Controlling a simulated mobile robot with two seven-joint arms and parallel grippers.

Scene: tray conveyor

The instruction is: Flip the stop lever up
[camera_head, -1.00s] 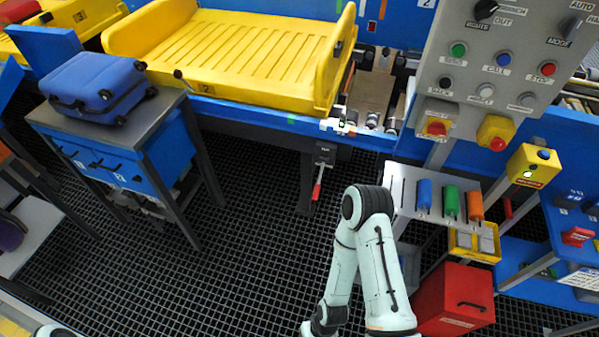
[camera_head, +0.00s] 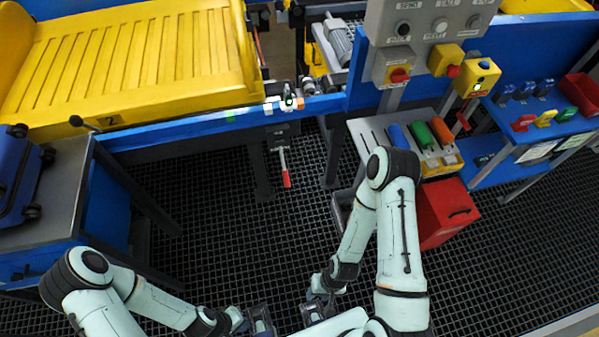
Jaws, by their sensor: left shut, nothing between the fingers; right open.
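The stop lever (camera_head: 286,178) has a red handle on a pale metal shank. It hangs down from a dark bracket below the blue conveyor edge, with its red end lowest. My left gripper (camera_head: 262,322) is shut and empty at the bottom of the head view, below the lever and well apart from it. My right gripper (camera_head: 314,309) is open and empty just to its right, also apart from the lever. The fingers of both grippers are small and partly hard to make out.
A yellow tray (camera_head: 140,65) lies on the conveyor at upper left. A blue cabinet table (camera_head: 60,215) bearing a blue suitcase (camera_head: 18,170) stands left. A control panel (camera_head: 425,22), tool rack (camera_head: 372,138) and red box (camera_head: 444,214) are right. The dark grid floor between is open.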

